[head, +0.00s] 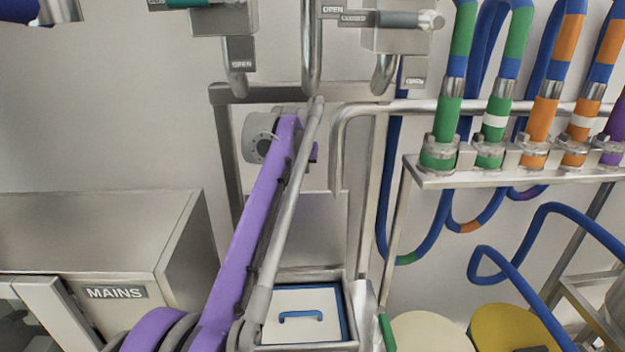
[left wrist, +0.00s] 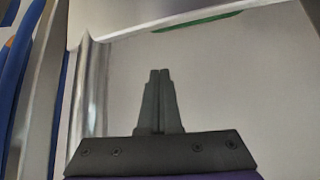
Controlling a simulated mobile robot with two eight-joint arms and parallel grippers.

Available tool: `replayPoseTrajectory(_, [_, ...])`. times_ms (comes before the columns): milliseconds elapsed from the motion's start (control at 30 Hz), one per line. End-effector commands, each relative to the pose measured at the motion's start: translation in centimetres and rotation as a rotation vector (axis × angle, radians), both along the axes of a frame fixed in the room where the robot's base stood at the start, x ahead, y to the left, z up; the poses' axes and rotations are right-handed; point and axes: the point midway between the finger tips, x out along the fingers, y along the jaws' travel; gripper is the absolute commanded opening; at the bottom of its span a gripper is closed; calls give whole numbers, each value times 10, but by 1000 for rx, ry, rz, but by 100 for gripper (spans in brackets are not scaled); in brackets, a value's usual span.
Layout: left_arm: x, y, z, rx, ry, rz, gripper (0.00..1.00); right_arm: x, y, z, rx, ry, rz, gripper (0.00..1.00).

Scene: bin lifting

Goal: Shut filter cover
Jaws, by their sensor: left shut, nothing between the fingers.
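An open-topped metal box (head: 308,347) stands at the bottom centre of the head view. In it lies a white square panel (head: 285,301) with a blue handle. A flat grey panel (head: 318,225) stands upright behind the box and looks like the raised filter cover; my arm hides part of it. My purple left arm rises past the box's left side, and its fingers cannot be made out in the head view. In the left wrist view my left gripper (left wrist: 160,72) is shut and empty, in front of a plain pale surface. My right gripper is in neither view.
A metal MAINS box (head: 115,235) stands at the left. Handles with OPEN labels (head: 240,55) hang above. A bracket (head: 500,175) with several colour-banded hoses is at the right, and blue hoses loop below it. A yellow round object (head: 508,328) is at the lower right.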

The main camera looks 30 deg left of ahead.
Motion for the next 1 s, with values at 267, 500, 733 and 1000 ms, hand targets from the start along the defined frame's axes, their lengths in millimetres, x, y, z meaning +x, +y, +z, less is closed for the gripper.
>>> replayPoseTrajectory(267, [24, 9, -29, 1, 0, 1, 0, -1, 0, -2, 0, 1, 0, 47])
replayPoseTrajectory(500, [52, 20, -62, 0, 0, 0, 0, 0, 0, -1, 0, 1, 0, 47])
replayPoseTrajectory(733, [47, 18, -76, 1, 0, 1, 0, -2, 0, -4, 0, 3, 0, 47])
replayPoseTrajectory(1000, [27, 10, -76, 0, -1, 0, 0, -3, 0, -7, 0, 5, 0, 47])
